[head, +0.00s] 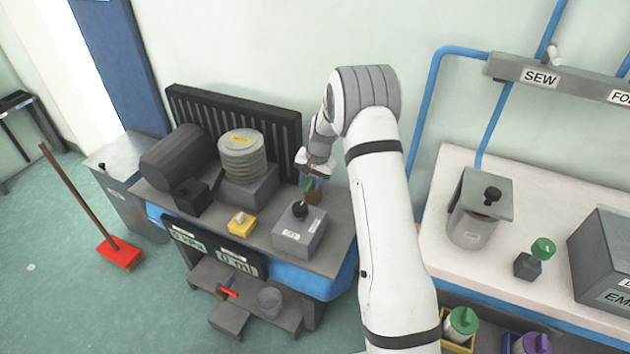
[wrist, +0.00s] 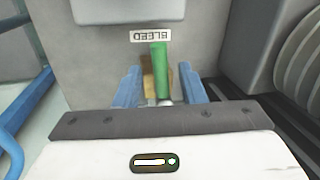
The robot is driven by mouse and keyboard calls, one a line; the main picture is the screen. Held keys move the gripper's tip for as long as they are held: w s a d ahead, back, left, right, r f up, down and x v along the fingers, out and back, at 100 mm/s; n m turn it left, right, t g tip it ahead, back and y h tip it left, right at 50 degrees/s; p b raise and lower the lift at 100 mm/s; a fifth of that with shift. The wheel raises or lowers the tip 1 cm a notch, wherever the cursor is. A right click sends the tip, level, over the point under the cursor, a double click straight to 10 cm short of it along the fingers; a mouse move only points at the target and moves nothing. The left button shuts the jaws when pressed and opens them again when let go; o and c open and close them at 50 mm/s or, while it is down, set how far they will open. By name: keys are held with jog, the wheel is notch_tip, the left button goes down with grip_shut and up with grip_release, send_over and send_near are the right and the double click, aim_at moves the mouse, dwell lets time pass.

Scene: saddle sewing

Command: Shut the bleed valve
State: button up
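The bleed valve has a green lever (wrist: 160,66) beside a brass body (wrist: 147,78), under an upside-down BLEED label (wrist: 150,37) in the wrist view. The lever runs lengthwise along the body, slightly tilted. My gripper (wrist: 160,84) is open, with one blue finger on each side of the valve and gaps to both. In the head view my gripper (head: 313,180) is over the valve (head: 309,189), behind the grey box with a black knob (head: 299,236). My fingers and arm partly hide the valve there.
A ribbed grey cylinder (head: 241,157) and a dark motor-like drum (head: 177,157) stand left of the valve. A black radiator (head: 240,113) is behind the bench. A yellow block (head: 241,224) lies in front. A white table (head: 450,232) is at right.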

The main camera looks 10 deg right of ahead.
jog(key=shift+c, duration=0.3)
grip_shut()
dwell(0.3)
